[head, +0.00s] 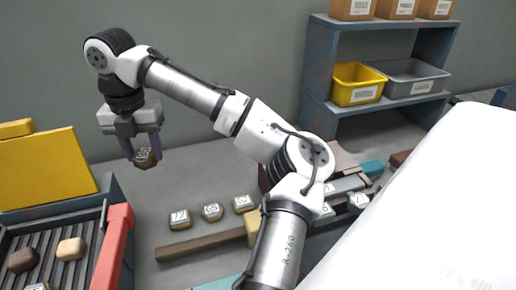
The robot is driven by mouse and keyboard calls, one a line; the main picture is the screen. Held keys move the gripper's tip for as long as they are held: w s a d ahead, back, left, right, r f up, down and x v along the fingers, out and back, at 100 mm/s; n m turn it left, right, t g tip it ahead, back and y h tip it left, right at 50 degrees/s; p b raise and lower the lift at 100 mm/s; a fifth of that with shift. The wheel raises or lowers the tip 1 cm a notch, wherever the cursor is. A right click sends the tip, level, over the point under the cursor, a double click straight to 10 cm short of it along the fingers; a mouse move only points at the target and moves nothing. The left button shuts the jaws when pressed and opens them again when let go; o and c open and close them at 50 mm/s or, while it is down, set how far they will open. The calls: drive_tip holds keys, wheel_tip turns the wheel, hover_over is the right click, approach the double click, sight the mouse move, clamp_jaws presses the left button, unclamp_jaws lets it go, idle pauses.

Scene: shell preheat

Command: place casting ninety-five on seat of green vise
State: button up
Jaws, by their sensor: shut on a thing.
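My gripper (142,155) hangs at the upper left, pointing down. It is shut on a small dark casting (145,159) with a pale marked face; I cannot read its number for sure. The casting is held in the air, clear of the bench. A green-teal block (372,167), which looks like part of the green vise, shows right of my arm. My arm and a large white surface hide much of that area, so I cannot make out the seat. Another teal edge (215,284) shows at the bottom of the picture.
Castings with marked tops (212,212) sit in a row near a brown bar (200,244) and a yellow block (253,231). At left, a red-edged grated unit (113,250) with a raised yellow lid (45,170) holds several pieces. A shelf (320,65) with bins stands behind.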

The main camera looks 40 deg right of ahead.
sight(172, 209)
drive_tip(key=shift+w+d+n+b, duration=0.3)
drive_tip(key=shift+w+d+n, duration=0.55)
drive_tip(key=shift+n, duration=0.55)
drive_tip(key=f, duration=1.9)
drive_tip(key=shift+w+d+f+p, duration=0.2)
drive_tip(key=shift+d+f+p, duration=0.2)
drive_tip(key=shift+f, duration=0.1)
drive_tip(key=o, duration=1)
